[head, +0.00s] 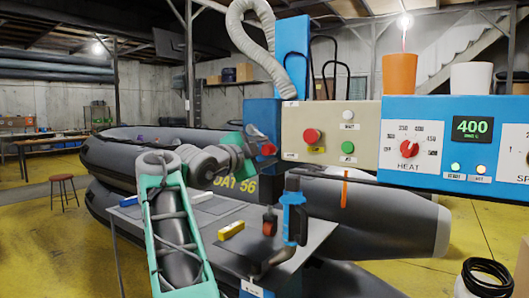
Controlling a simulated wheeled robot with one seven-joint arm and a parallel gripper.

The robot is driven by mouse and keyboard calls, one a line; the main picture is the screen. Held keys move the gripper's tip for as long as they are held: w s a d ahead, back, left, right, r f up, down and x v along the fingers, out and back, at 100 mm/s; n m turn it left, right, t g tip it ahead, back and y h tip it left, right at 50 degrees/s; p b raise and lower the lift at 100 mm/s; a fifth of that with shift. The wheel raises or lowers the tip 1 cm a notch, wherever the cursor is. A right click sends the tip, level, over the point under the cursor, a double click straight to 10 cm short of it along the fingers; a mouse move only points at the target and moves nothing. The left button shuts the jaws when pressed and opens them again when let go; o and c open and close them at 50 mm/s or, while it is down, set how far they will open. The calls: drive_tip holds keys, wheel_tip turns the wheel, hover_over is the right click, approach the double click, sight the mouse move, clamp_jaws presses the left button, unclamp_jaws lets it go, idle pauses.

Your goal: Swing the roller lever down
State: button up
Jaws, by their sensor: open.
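My gripper (258,143) is at the end of my grey and teal arm, in front of the blue machine column, left of the beige control panel. Its fingers are small and dark here; it appears open and empty. A red knob (268,149) shows close beside the fingertips; I cannot tell whether they touch it or whether it belongs to the roller lever. Below the panel, a blue upright part with a dark top (294,215) stands over the grey worktable (222,246). A red and black piece (269,222) is just left of it. The roller lever cannot be singled out with certainty.
The beige panel (330,134) carries red, green and white buttons. The blue heat box (455,138) reads 400, with an orange cup (399,73) on top. A yellow block (231,230) lies on the worktable. Grey inflatable boats (120,165) fill the space behind.

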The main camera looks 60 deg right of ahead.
drive_tip(key=shift+a, duration=0.1)
drive_tip(key=a, duration=0.7)
drive_tip(key=shift+a, duration=0.3)
